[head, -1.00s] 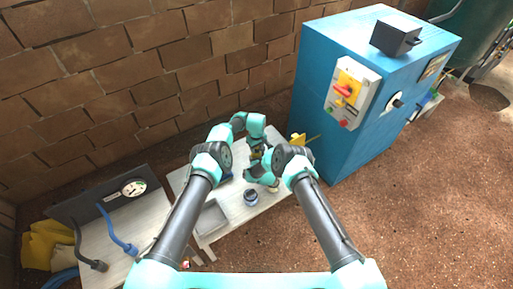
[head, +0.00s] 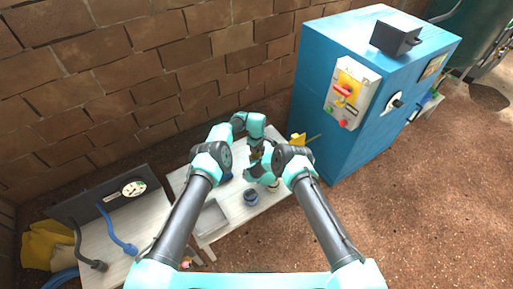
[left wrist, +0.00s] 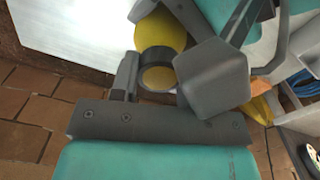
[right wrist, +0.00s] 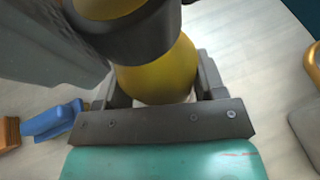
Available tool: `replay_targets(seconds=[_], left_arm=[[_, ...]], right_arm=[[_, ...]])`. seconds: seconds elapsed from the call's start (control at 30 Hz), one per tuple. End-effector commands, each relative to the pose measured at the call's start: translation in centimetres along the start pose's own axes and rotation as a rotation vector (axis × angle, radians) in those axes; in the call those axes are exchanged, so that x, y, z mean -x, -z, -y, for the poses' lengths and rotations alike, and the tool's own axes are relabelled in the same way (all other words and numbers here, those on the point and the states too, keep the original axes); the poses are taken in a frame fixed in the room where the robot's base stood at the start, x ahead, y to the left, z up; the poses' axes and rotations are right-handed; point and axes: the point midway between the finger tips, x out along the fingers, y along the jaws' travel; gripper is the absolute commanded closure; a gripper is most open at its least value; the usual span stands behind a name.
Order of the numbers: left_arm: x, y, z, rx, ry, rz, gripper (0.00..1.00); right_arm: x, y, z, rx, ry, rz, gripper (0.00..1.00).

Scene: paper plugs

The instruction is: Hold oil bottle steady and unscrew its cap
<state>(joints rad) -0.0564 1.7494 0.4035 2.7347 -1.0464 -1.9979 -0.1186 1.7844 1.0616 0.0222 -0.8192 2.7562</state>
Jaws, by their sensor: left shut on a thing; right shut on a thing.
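The yellow oil bottle (right wrist: 160,75) with a dark band (right wrist: 130,42) sits between the fingers of my right gripper (right wrist: 162,88) in the right wrist view. In the left wrist view, a yellow round end (left wrist: 158,77) framed by a dark ring (left wrist: 168,57) lies between the fingers of my left gripper (left wrist: 158,88). A large grey block, which seems to be a gripper part, covers its right side. In the head view both grippers meet close together above the small table, and the bottle is mostly hidden between them. I cannot tell whether the cap is loosened.
The table holds a dark blue jar (head: 251,197) and a grey tray (head: 210,218). A blue tool (right wrist: 50,120) shows in the right wrist view. A blue cabinet (head: 345,120) stands at the right, a brick wall (head: 150,70) behind. A side table (head: 110,240) stands at the left.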

Motion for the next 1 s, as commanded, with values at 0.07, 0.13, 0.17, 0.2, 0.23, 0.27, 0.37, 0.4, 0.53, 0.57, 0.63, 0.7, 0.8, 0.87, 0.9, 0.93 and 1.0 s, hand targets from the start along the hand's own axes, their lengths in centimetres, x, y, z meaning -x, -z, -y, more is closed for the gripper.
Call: replay_targets(seconds=[0.07,0.13,0.17,0.2,0.23,0.27,0.37,0.4,0.53,0.57,0.63,0.7,0.8,0.87,0.9,0.93,1.0], left_arm=[[0.0,0.0,0.0,-0.001,0.001,0.0,0.56],[0.0,0.0,0.0,-0.001,0.001,0.0,0.49],[0.0,0.0,0.0,-0.001,0.001,0.0,0.46],[0.0,0.0,0.0,-0.001,0.001,0.0,0.43],[0.0,0.0,0.0,-0.001,0.001,0.0,0.4],[0.0,0.0,0.0,-0.001,0.001,0.0,0.37],[0.0,0.0,0.0,-0.002,0.001,0.0,0.32],[0.0,0.0,0.0,-0.002,0.001,0.0,0.32],[0.0,0.0,0.0,-0.002,0.0,0.0,0.32],[0.1,0.0,0.0,-0.002,0.0,0.0,0.32],[0.5,0.1,0.0,-0.002,0.0,0.0,0.32],[1.1,0.0,0.0,-0.003,0.0,0.0,0.32],[2.3,0.0,-0.1,-0.004,-0.001,-0.001,0.32],[3.0,0.0,-0.1,-0.003,-0.001,-0.001,0.32],[3.4,0.0,-0.1,-0.003,-0.001,0.0,0.32],[3.8,0.0,-0.1,-0.003,-0.001,0.0,0.32],[4.2,0.0,0.0,-0.003,0.0,0.0,0.32]], right_arm=[[0.0,0.0,0.1,-0.001,0.001,0.001,1.0],[0.0,0.0,0.1,-0.001,0.001,0.001,1.0],[0.0,0.0,0.1,0.0,0.001,0.001,1.0],[0.0,0.0,0.0,0.0,0.001,0.001,1.0],[0.0,0.0,0.0,0.0,0.001,0.001,1.0],[0.0,0.0,0.0,0.0,0.001,0.001,1.0],[0.0,0.0,0.0,0.0,0.0,0.001,1.0],[0.0,0.0,0.0,0.0,0.0,0.001,1.0],[0.0,0.0,0.0,0.0,0.0,0.001,1.0],[0.0,0.0,0.0,0.0,0.0,0.001,1.0],[0.0,0.0,0.0,0.0,0.0,0.0,1.0],[0.0,0.0,0.0,0.0,0.0,0.0,1.0],[0.0,0.0,0.0,0.0,0.0,0.0,1.0],[0.0,0.0,0.0,0.0,0.0,0.0,1.0],[0.0,0.0,0.0,0.0,0.0,0.0,1.0],[0.0,0.0,0.0,0.0,0.0,0.0,1.0],[0.0,0.0,0.0,0.0,0.0,0.0,1.0]])
